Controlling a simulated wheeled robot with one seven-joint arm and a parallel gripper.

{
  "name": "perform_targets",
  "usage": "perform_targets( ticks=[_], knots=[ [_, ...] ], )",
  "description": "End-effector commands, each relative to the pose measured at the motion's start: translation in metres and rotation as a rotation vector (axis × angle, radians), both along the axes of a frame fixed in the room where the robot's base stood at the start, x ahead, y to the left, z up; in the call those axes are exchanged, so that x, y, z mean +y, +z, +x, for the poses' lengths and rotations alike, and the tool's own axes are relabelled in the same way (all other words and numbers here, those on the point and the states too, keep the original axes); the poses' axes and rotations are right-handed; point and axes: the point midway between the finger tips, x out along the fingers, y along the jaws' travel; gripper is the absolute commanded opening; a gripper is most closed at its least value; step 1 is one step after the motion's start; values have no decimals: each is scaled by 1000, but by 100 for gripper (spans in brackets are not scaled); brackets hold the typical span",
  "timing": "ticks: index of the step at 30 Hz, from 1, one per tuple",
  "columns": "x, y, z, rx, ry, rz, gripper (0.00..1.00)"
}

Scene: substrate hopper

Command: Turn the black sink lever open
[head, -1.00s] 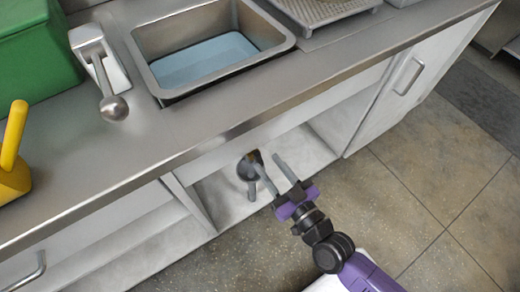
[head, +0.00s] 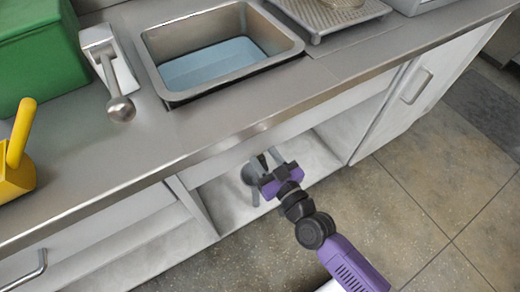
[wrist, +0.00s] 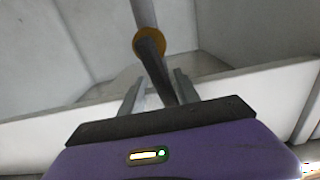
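The black lever (wrist: 155,68) shows in the wrist view, running from a yellow-brown collar (wrist: 149,42) on a grey vertical pipe (wrist: 143,12) down toward my gripper. My gripper (wrist: 160,82) is open, with one grey finger on each side of the lever and a visible gap on the left. I cannot tell whether a finger touches it. In the head view my gripper (head: 266,160) reaches into the open cabinet under the sink (head: 160,94), which holds blue water. The lever cannot be made out there; a dark round part (head: 249,174) shows beside the fingers.
The counter's front edge (head: 235,142) overhangs the cabinet bay. A ball-ended metal lever (head: 120,107), a green box (head: 35,60) and a yellow object (head: 15,170) stand on the counter. A closed cabinet door (head: 400,100) is on the right. The floor in front is clear.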

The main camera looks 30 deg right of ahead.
Motion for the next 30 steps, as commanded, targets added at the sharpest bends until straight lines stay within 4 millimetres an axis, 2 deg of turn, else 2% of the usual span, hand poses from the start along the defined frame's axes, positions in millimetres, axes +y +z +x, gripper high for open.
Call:
perform_targets(
  ticks=[2,6,8,30],
  knots=[
    [0,0,0,0,0,0,36],
    [0,0,0,0,0,0,9],
    [0,0,0,0,0,0,0],
    [0,-1,-1,2,0,0,0]
  ],
)
